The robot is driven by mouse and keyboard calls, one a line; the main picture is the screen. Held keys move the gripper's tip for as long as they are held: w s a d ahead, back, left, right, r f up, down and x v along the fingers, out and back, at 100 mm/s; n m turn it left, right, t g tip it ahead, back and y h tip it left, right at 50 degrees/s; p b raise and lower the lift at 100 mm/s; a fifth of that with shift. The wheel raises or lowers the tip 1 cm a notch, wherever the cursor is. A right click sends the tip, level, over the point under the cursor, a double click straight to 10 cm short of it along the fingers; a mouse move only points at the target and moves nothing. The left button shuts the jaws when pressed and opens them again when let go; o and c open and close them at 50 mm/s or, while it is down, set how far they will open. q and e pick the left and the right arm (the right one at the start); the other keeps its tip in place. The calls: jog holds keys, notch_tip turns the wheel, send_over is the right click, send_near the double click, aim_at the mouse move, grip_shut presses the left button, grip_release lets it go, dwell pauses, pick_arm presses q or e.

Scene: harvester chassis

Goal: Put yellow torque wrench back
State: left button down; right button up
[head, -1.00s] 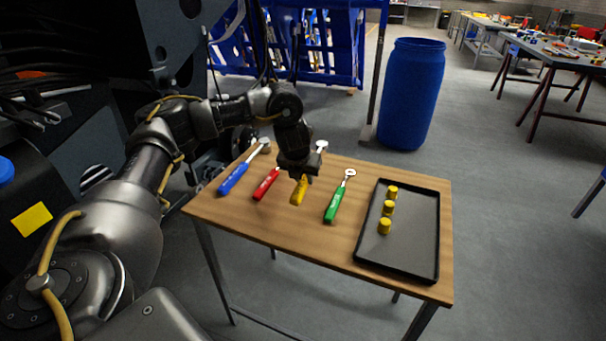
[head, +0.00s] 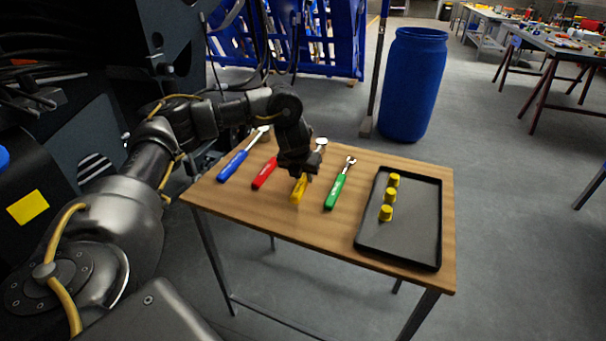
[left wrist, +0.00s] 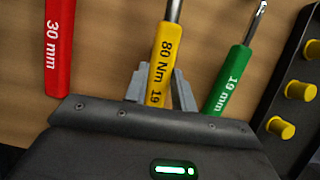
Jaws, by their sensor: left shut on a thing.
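The yellow torque wrench (head: 298,190) is at the wooden table, between the red and green wrenches, with its head toward the far edge. My left gripper (head: 298,172) is over it and shut on its yellow handle. In the left wrist view the handle (left wrist: 163,62), marked "80 Nm 19", lies between the grey fingers (left wrist: 160,88). I cannot tell whether the wrench touches the table or is just above it. My right gripper is not in view.
The red wrench (head: 265,173) and blue wrench (head: 233,165) lie left, the green wrench (head: 336,190) close on the right. A black tray (head: 425,225) with yellow cylinders is at the table's (head: 270,222) right end. A blue barrel (head: 412,85) stands behind.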

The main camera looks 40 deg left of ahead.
pick_arm(q)
jog(key=c, duration=1.2)
grip_release()
jog(key=shift+o, duration=0.6)
jog(key=shift+s+d+r, duration=0.1)
jog(key=shift+s+r, duration=0.05)
jog(key=shift+r, duration=0.25)
jog(key=p+v, duration=0.3)
jog(key=v, duration=0.4)
jog(key=shift+r, duration=0.2)
jog(key=p+v, duration=0.1)
jog(key=v, duration=0.1)
jog(key=shift+s+d+r, duration=0.1)
jog(key=shift+s+r, duration=0.15)
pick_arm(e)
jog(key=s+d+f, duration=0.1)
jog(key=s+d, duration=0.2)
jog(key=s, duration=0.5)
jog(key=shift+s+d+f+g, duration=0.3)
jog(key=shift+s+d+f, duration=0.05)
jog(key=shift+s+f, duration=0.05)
